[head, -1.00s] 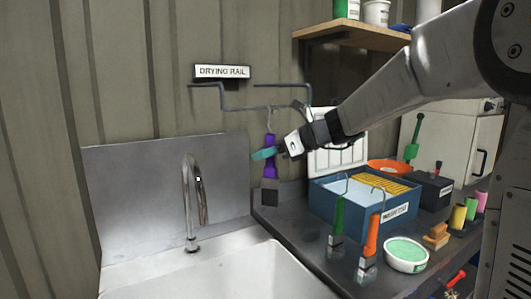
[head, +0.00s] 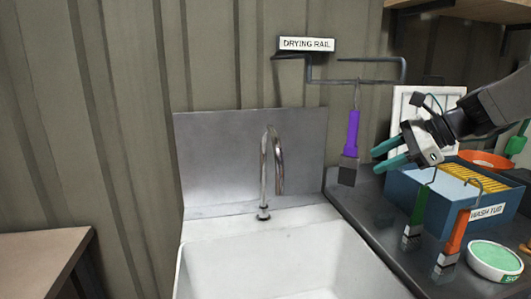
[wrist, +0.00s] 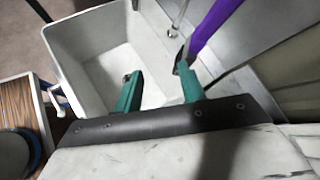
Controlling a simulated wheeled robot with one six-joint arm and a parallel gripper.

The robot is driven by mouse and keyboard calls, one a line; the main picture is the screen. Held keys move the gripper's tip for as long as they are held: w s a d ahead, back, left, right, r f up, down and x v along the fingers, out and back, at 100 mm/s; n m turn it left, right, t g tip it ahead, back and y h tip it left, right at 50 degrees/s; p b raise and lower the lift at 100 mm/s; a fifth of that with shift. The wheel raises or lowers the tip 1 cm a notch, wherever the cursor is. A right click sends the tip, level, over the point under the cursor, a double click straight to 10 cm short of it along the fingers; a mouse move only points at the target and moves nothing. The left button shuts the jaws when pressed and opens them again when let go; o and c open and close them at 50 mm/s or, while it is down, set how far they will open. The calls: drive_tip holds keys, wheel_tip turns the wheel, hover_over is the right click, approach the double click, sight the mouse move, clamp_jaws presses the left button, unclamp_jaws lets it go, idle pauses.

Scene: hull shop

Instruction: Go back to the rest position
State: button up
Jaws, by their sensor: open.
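My gripper (head: 386,156) is open, its two teal fingers apart with nothing between them. In the head view it is at the right, just right of the purple-handled brush (head: 352,132) and in front of the blue wash tub (head: 420,193). The purple brush hangs by a hook from the drying rail (head: 355,81), bristles down, apart from the fingers. In the wrist view the fingers (wrist: 160,92) point over the sink, and the purple handle (wrist: 213,25) shows beside the right finger.
A white sink (head: 285,245) with a tall faucet (head: 265,175) fills the centre. Green (head: 418,210) and orange (head: 456,235) handled brushes stand at the tub's front, near a green-topped round dish (head: 495,257). A wooden bench (head: 40,255) is at left.

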drive_tip(key=s+f+n+g+h, duration=0.1)
drive_tip(key=s+f+n+h, duration=0.2)
drive_tip(key=s+n, duration=0.3)
drive_tip(key=s+a+f+n+g+h, duration=0.1)
drive_tip(key=s+f+n+h, duration=0.2)
drive_tip(key=s, duration=1)
drive_tip(key=s+f+n+g+h, duration=0.2)
drive_tip(key=s+f+n+h, duration=0.1)
drive_tip(key=s+n, duration=0.6)
drive_tip(key=shift+s+a+f+n, duration=0.3)
drive_tip(key=shift+f+n, duration=0.1)
drive_tip(key=shift+f, duration=0.25)
drive_tip(key=shift+c, duration=0.4)
